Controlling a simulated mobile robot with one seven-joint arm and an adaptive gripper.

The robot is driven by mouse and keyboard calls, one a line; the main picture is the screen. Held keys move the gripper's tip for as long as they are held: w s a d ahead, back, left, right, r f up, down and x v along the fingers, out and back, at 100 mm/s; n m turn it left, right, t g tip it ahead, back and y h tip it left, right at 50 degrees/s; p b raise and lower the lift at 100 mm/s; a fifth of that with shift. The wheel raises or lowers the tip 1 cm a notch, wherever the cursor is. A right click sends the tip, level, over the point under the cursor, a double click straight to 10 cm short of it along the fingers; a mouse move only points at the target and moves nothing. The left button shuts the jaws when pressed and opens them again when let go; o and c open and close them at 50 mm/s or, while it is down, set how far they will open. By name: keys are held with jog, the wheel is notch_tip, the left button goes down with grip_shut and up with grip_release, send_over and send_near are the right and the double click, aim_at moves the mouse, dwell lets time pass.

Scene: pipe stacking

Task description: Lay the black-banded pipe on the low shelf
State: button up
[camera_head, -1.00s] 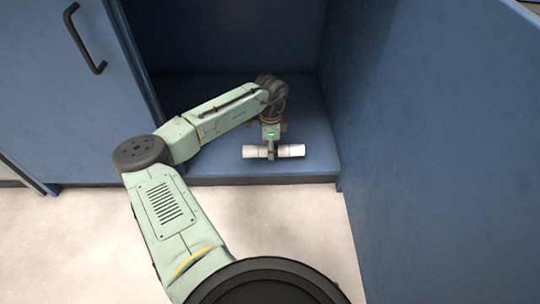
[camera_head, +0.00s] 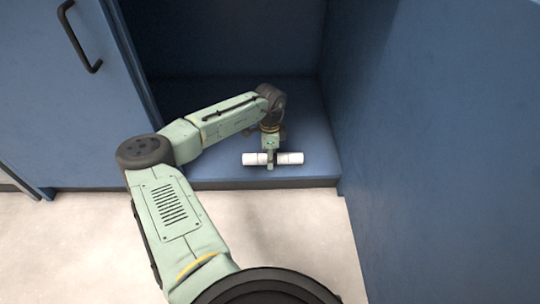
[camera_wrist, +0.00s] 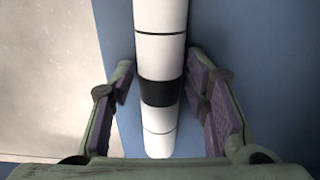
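The white pipe with a black band (camera_wrist: 160,93) lies crosswise near the front of the low blue shelf (camera_head: 215,173); in the head view the pipe (camera_head: 290,158) looks level and on or just above the shelf surface. My gripper (camera_head: 269,164) points down over the pipe's middle. In the wrist view my gripper (camera_wrist: 158,78) has its purple-padded fingers on either side of the pipe by the band. A gap shows between the left finger and the pipe; the right finger is close beside it, touching or nearly so.
A blue wall panel (camera_head: 430,130) stands close on the right. A blue door with a dark handle (camera_head: 80,38) is on the left. The shelf's front edge (camera_head: 262,184) borders the pale floor (camera_head: 90,240). Shelf room behind the pipe is in shadow.

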jog(key=shift+o, duration=0.6)
notch_tip(320, 180, up, 12)
jog(key=p, duration=0.5)
